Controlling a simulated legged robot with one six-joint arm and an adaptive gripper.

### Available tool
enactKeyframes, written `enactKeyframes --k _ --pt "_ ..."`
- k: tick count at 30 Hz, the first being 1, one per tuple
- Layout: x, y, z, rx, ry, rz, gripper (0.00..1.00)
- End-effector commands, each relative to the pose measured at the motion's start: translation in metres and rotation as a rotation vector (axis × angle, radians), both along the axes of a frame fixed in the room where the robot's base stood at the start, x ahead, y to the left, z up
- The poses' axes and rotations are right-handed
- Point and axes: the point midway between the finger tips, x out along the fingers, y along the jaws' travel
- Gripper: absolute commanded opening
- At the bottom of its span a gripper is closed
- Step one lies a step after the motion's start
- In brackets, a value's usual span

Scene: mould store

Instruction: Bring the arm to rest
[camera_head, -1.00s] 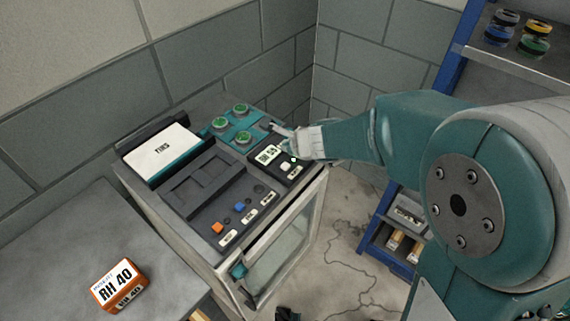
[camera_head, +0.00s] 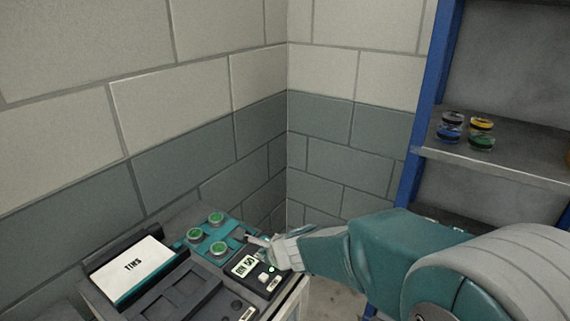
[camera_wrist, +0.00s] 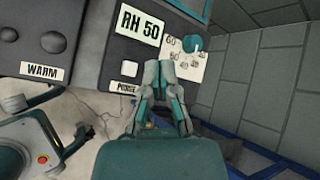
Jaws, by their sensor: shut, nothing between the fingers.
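My gripper (camera_head: 256,241) is shut and empty, over the right corner of the cabinet top (camera_head: 180,290). In the wrist view its closed fingertips (camera_wrist: 166,68) are just below a white dial plate with a teal knob (camera_wrist: 192,43). I cannot tell whether they touch the panel. A display label (camera_wrist: 140,25) beside the knob reads "RH 50". It also shows in the head view (camera_head: 243,265). My arm reaches in from the lower right, bent and extended.
Several green-topped round tins (camera_head: 217,219) sit on a teal holder near a "TINS" card (camera_head: 132,267). A blue-framed shelf (camera_head: 500,160) with several coloured jars (camera_head: 480,142) stands at right. Block walls meet in a corner behind. Open floor shows between cabinet and shelf.

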Motion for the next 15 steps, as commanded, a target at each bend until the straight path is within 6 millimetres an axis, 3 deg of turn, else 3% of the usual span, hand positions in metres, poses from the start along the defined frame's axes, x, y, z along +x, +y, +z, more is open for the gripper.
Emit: enactKeyframes --k 5,9,15 --pt "-0.023 -0.023 0.042 -0.107 -0.140 0.198 0.00" --pt "-0.056 -0.051 0.072 -0.267 -0.272 0.423 0.00" --pt "-0.110 -0.097 0.096 -0.544 -0.400 0.719 0.00"
